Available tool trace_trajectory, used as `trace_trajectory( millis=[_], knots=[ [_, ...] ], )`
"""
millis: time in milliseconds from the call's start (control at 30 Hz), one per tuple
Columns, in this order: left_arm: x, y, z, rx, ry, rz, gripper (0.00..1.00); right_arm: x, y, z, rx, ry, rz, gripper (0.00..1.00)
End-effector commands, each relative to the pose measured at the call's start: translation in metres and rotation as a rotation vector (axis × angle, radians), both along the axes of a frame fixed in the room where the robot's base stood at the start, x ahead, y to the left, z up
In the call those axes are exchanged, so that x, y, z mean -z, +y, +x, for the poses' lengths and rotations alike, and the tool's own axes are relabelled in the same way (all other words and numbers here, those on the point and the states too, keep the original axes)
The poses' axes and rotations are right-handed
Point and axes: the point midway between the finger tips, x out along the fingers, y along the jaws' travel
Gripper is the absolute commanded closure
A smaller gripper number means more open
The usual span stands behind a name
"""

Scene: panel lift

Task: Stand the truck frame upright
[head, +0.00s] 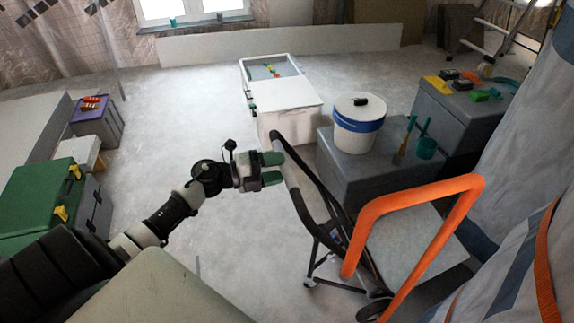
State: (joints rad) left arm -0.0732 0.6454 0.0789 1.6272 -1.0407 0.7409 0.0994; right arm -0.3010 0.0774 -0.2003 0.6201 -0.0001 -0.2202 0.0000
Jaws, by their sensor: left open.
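A dark tubular frame (302,200) stands tilted at the middle right, its top bar leaning up to the left and small wheels at its foot. I take it for the truck frame. An orange tube loop (423,189) rises at its right; I cannot tell whether the two are joined. My left gripper (274,168) has green-tipped fingers and is open, close to the left of the frame's upper bar. I cannot tell whether the fingers touch or straddle the bar. My right gripper is not in view.
A grey case (350,184) bearing a white bucket (358,126) stands right behind the frame. A white chest (289,105) stands further back. A green toolbox (40,208) is at the left. Plastic sheeting hangs at the right. Bare floor is open between toolbox and chest.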

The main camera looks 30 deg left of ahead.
Motion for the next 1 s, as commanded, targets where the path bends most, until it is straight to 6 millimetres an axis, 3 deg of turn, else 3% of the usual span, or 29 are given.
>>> trace_trajectory(
  millis=[200, 567, 900, 1000],
  knots=[
    [0.001, -0.016, 0.019, -0.001, -0.001, -0.002, 0.44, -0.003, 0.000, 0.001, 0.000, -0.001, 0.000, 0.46],
    [0.002, -0.018, 0.022, -0.001, 0.001, -0.001, 0.46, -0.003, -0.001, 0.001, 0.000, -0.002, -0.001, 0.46],
    [0.002, -0.018, 0.022, -0.001, 0.001, -0.001, 0.98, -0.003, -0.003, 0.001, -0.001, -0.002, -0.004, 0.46],
    [0.002, -0.018, 0.022, -0.001, 0.001, -0.001, 1.00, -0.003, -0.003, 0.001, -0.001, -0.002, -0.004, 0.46]
  ],
)
